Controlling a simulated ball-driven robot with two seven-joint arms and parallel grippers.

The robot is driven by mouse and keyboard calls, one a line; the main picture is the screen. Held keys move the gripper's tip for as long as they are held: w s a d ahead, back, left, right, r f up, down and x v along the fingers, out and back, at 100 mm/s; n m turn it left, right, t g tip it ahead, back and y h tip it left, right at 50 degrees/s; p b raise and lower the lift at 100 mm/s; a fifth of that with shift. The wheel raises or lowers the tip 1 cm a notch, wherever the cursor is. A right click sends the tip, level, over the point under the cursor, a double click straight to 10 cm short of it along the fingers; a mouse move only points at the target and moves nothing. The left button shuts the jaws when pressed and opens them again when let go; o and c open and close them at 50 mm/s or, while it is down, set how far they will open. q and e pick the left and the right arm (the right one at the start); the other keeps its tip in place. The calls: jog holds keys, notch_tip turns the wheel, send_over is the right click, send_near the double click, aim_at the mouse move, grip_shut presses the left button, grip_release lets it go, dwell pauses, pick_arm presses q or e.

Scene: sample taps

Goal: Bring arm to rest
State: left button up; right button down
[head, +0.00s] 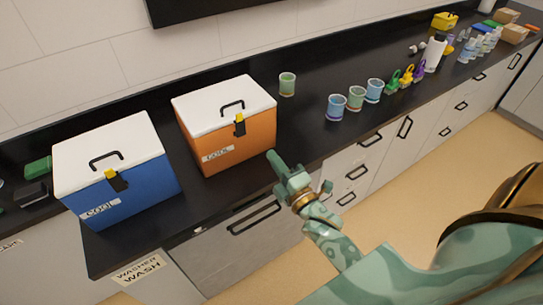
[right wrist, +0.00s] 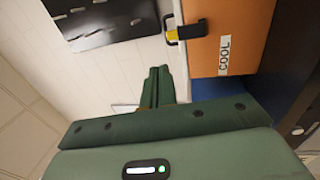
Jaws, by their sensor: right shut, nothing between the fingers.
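My right arm (head: 345,250) is green and comes in from the lower right in the head view. Its right gripper (head: 273,158) is over the front edge of the counter, close to the right side of the orange cool box (head: 230,137). In the right wrist view the two green fingers (right wrist: 158,75) lie together with nothing between them. The orange box also shows there at the upper right (right wrist: 232,40), its lid with a yellow and black latch. My left gripper is not in view.
A blue cool box (head: 125,190) with a white lid stands left of the orange one. A green cup (head: 287,85) and several more cups (head: 355,98) stand on the dark counter (head: 310,135), with bottles and small items farther right. Drawers with black handles run below. The floor (head: 410,180) is clear.

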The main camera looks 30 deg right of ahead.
dwell(0.4)
jog(key=s+a+f+m+g+b, duration=0.1)
jog(key=s+f+m+g, duration=0.35)
jog(key=f, duration=0.75)
jog(key=s+f+m+g+b, duration=0.1)
jog(key=s+f+m+g, duration=0.3)
jog(key=f, duration=0.8)
jog(key=s+a+f+m+g+b, duration=0.1)
jog(key=s+f+m+g, duration=0.3)
jog(key=f, duration=0.7)
jog(key=s+f+g+b, duration=0.2)
jog(key=s+f, duration=0.4)
jog(key=s, duration=0.3)
jog(key=s+d+f+m+g+b, duration=0.1)
jog(key=s+f+g+b, duration=0.1)
jog(key=s+f, duration=0.5)
jog(key=s+f+m+g+b, duration=0.1)
jog(key=s+f, duration=0.5)
jog(key=s, duration=0.7)
jog(key=shift+d+f+g+h+b, duration=0.35)
jog(key=shift+g+b, duration=0.2)
jog(key=shift+g, duration=0.4)
